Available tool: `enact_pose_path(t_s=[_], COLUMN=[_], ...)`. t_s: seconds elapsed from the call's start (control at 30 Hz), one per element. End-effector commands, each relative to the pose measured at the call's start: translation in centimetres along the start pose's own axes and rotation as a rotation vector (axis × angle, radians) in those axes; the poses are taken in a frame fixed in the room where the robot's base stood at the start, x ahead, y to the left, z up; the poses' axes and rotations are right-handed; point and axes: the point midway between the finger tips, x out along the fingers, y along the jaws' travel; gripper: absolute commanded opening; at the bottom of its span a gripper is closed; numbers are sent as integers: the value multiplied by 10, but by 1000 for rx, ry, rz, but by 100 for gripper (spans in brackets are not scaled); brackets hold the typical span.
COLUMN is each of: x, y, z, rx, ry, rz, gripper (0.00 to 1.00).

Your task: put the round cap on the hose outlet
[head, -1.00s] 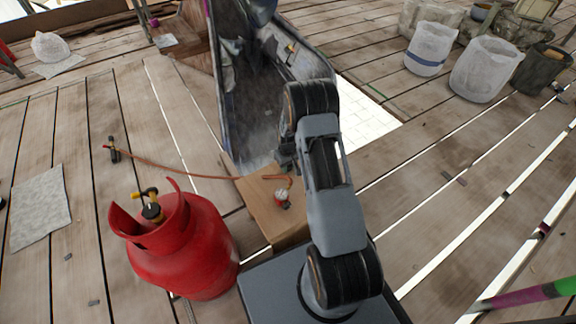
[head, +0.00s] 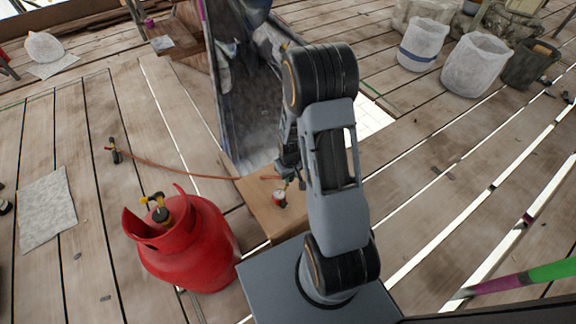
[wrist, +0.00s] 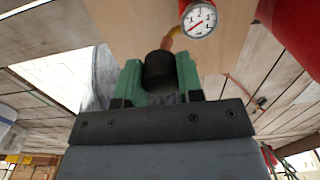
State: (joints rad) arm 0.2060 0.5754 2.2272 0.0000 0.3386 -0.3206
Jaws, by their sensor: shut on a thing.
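My gripper (wrist: 160,85) has green fingers and is shut on the black round cap (wrist: 160,68) in the wrist view. A brass-orange fitting (wrist: 175,40), which looks like the hose outlet, shows just beyond the cap, beside a white-faced gauge (wrist: 199,20). The cap overlaps this fitting in the picture; I cannot tell whether they touch. In the head view my gripper (head: 289,170) is low over the wooden block, close to the red-rimmed gauge (head: 279,197). The cap is too small to make out there.
A red gas cylinder (head: 190,250) stands left of the wooden block (head: 262,213). An orange hose (head: 180,173) runs left across the planks. A tall grey sheet-like structure (head: 245,120) rises behind the block. White buckets (head: 478,65) stand back right, with bare planks before them.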

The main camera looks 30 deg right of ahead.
Motion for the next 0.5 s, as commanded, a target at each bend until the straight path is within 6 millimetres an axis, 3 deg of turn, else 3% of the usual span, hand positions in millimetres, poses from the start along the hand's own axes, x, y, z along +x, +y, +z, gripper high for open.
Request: enact_pose_path(t_s=[0.2, 0.5], x=[-6, -6], y=[-5, -6], z=[12, 14], rx=[0, 1], ry=[0, 0], rz=[0, 0], gripper=[13, 13])
